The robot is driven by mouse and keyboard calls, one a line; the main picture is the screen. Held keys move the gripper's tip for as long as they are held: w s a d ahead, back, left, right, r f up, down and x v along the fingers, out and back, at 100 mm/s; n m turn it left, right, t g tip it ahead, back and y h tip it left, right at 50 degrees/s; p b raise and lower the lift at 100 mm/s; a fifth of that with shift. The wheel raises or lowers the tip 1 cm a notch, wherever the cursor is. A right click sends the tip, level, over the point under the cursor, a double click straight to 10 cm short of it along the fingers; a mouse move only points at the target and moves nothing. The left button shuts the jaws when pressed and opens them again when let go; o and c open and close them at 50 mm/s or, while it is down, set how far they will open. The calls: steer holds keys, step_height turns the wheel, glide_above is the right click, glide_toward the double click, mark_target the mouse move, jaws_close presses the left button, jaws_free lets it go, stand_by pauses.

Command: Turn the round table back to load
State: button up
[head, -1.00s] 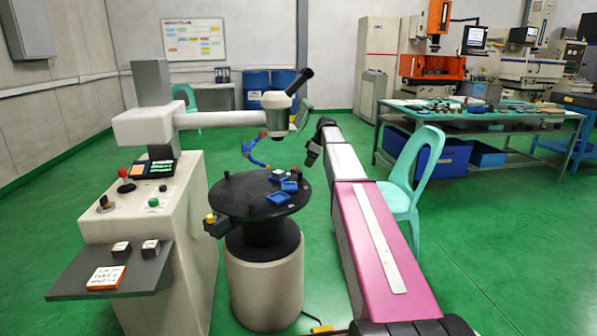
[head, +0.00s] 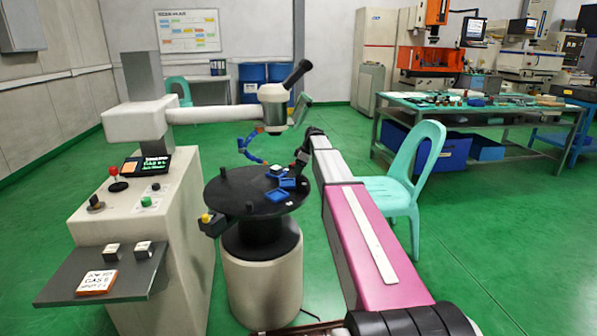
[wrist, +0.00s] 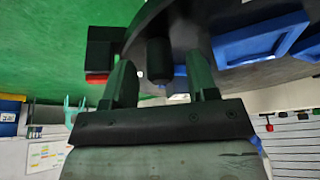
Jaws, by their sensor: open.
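The round table (head: 232,196) is a black disc on a pale drum, with short black pegs on its rim, such as a left peg (head: 222,172) and a front peg (head: 249,207). Blue trays (head: 279,195) lie on its right part. My gripper (head: 302,158) is at the table's far right edge, small and dark in the head view. In the wrist view, which looks upside down, my gripper (wrist: 160,82) is open, and a black peg (wrist: 159,60) shows between its two fingers. I cannot tell whether they touch it. A blue tray (wrist: 262,40) is close beside the right finger.
A microscope head (head: 273,105) on a pale arm overhangs the table, with a blue jointed hose (head: 250,151) below it. A chair (head: 405,190) is right of my arm.

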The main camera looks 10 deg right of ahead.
steer(key=shift+a+f, duration=0.25)
steer(key=shift+f, duration=0.35)
jaws_close()
